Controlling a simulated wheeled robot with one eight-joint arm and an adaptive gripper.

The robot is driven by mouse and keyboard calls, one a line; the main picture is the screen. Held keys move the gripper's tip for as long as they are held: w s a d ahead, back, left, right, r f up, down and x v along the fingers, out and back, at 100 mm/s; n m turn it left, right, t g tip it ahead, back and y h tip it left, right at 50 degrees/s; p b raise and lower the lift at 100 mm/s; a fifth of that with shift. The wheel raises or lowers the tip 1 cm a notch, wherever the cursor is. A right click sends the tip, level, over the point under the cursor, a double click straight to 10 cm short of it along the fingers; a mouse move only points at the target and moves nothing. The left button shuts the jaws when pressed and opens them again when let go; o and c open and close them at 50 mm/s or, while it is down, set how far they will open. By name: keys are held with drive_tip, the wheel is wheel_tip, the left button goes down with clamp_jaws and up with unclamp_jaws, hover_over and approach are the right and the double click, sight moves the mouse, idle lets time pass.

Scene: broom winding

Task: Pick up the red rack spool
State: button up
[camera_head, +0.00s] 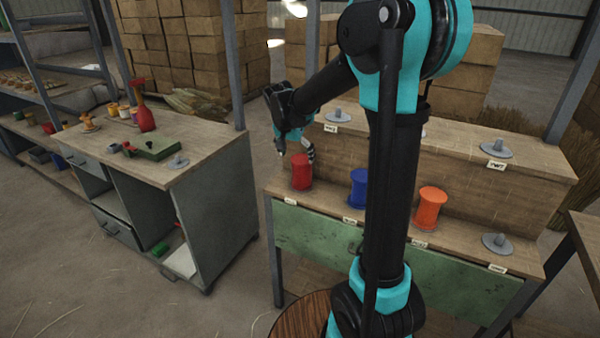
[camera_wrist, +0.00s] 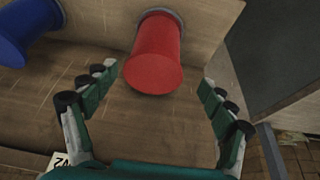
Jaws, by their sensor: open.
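The red spool (camera_head: 301,173) stands upright at the left end of the lower shelf of the wooden rack (camera_head: 467,225). In the wrist view the red spool (camera_wrist: 153,58) shows at the top centre, between and ahead of the fingers. My gripper (camera_head: 295,152) is open and empty, just above and behind the red spool in the head view. In the wrist view its fingers (camera_wrist: 157,78) are spread to either side of the spool, with visible gaps. Contact with the spool is not seen.
A blue spool (camera_head: 358,189) and an orange spool (camera_head: 430,208) stand along the same shelf. Empty grey pegs (camera_head: 497,242) show on the rack. A workbench (camera_head: 200,150) at left bears a red spray bottle (camera_head: 143,108). Open floor lies between bench and rack.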

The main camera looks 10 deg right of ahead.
sight(303, 172)
drive_tip(key=x, duration=0.4)
drive_tip(key=shift+d+f, duration=0.1)
drive_tip(key=shift+f, duration=0.15)
drive_tip(key=shift+s+x, duration=0.1)
drive_tip(key=shift+x, duration=1.45)
drive_tip(key=shift+s+x, duration=0.15)
drive_tip(key=shift+x, duration=1.4)
drive_tip(key=shift+d, duration=0.15)
drive_tip(key=shift+c, duration=0.3)
drive_tip(key=c, duration=1.3)
